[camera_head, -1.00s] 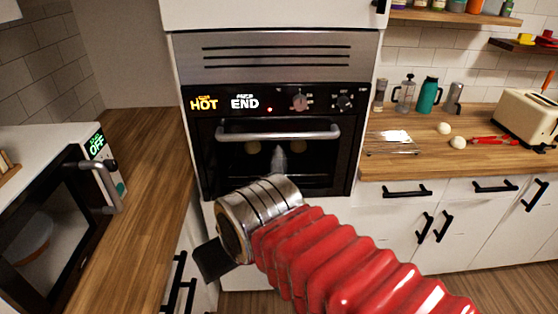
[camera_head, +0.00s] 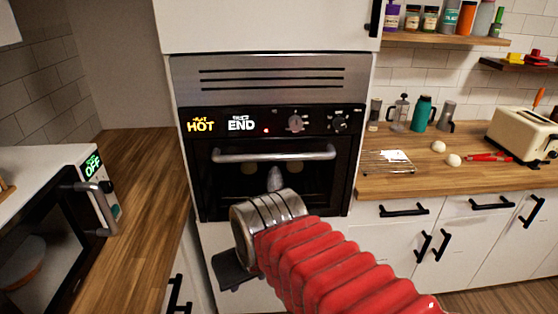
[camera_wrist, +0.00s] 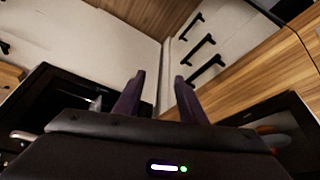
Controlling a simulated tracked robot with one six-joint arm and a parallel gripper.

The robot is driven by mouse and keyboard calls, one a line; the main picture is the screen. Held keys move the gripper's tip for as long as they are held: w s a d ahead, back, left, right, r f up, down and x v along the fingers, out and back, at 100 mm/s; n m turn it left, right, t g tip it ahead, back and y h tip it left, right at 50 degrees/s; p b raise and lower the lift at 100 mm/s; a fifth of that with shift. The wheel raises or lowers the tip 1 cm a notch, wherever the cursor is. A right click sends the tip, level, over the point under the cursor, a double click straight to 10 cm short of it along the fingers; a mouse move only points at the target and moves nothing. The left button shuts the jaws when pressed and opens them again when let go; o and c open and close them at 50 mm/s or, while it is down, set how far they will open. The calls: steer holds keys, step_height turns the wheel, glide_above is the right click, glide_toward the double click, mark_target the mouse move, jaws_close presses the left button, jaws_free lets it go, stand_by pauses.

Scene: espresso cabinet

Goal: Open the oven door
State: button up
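The oven (camera_head: 268,110) is built into a white cabinet in the head view, its black door (camera_head: 205,190) shut. The silver bar handle (camera_head: 275,155) runs across the top of the door. A pale pointed smear shows at the window; I cannot tell what it is. In the wrist view, part of the black oven front (camera_wrist: 60,95) is at the left, with a pale bar (camera_wrist: 22,136) that looks like the handle. My gripper (camera_wrist: 158,88) is open, its two dark fingers apart with nothing between them.
A microwave (camera_head: 45,215) stands on the left wooden counter (camera_head: 150,190). The right counter (camera_head: 430,185) carries a wire rack (camera_head: 388,162), bottles, a toaster (camera_head: 525,130) and small items. Drawer handles (camera_head: 404,210) stick out below it.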

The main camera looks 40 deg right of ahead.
steer(key=w+d+f+m+g+y, duration=0.1)
steer(key=d+f+m+g+y, duration=0.1)
steer(key=d+f+m, duration=0.5)
steer(key=m+t+y, duration=0.2)
steer(key=m+t, duration=0.6)
steer(key=t, duration=0.5)
glide_toward(283, 159)
steer(key=s, duration=0.2)
steer(key=shift+d+r, duration=0.15)
steer(key=shift+d, duration=0.05)
steer(key=x, duration=1.3)
steer(key=shift+w, duration=0.4)
jaws_close()
